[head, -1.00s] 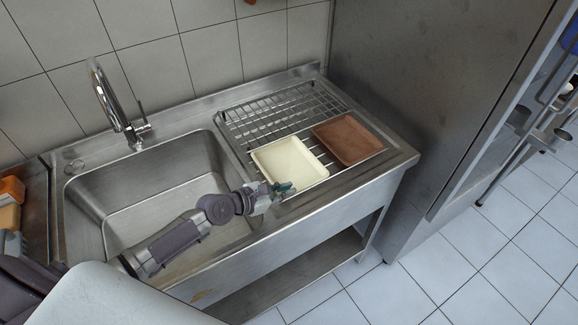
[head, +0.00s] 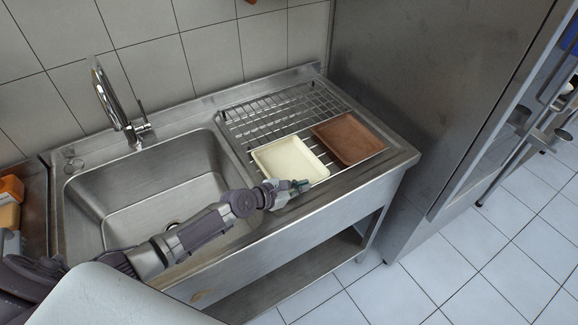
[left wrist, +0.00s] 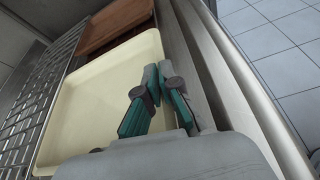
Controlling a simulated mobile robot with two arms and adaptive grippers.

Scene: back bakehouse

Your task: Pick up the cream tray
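The cream tray (head: 286,158) is a shallow rectangular tray lying on the wire rack at the front, beside the sink basin. It also fills the middle of the left wrist view (left wrist: 95,95). My left gripper (head: 299,185) is at the tray's front edge, near its right corner. In the left wrist view its two teal-padded fingers (left wrist: 158,78) are close together at the tips, one on each side of the tray's rim, and look shut on it. The fingers hide part of that rim. My right gripper is in neither view.
A brown tray (head: 347,138) lies on the rack just right of the cream tray, also seen in the left wrist view (left wrist: 113,24). The wire rack (head: 272,112) is clear behind both. The sink basin (head: 150,190) and tap (head: 112,98) are left; a steel cabinet (head: 425,90) stands right.

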